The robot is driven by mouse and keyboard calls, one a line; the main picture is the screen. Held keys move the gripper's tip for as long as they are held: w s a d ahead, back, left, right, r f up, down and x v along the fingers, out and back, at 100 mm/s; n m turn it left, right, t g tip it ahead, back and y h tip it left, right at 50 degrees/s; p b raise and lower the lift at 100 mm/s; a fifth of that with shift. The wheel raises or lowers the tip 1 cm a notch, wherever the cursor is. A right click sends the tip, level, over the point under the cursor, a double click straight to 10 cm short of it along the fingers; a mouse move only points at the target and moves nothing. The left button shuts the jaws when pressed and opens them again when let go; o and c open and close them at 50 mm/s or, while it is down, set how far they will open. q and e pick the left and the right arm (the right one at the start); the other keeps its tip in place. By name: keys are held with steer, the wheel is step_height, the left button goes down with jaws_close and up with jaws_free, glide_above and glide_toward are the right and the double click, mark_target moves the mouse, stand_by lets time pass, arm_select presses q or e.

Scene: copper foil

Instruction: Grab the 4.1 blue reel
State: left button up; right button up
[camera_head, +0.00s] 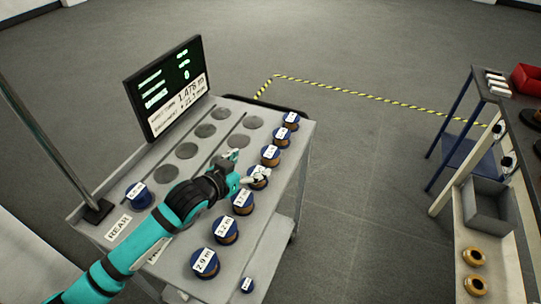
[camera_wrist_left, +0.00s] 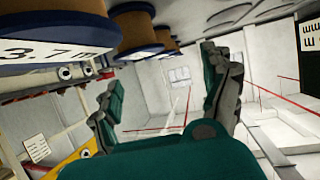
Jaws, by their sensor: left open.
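Several blue reels with white labels and copper-brown sides stand in a row along the right side of the grey cart (camera_head: 172,255). I cannot make out which label reads 4.1. The near ones read 2.9 m (camera_head: 205,263) and 2.2 m (camera_head: 226,230). My left gripper (camera_head: 262,176) is open over the middle of the row, its fingers overlapping one blue reel (camera_head: 258,181) and partly hiding it. In the left wrist view, the open fingers (camera_wrist_left: 163,95) have nothing between them; a reel labelled 3.7 m (camera_wrist_left: 55,40) is close at upper left. My right gripper is out of view.
A screen (camera_head: 168,88) stands at the cart's back left. Another blue reel (camera_head: 138,195) sits on the cart's left side, by round dark discs. A shelf with a red bin (camera_head: 527,79) is at right; floor between is clear.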

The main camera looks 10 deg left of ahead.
mark_target(269, 153)
arm_select(q)
steer(key=x, duration=0.6)
steer(key=shift+p+x, duration=0.65)
steer(key=shift+x, duration=2.05)
steer(key=shift+d+r, duration=0.1)
steer(key=shift+r, duration=0.15)
steer(key=c, duration=1.3)
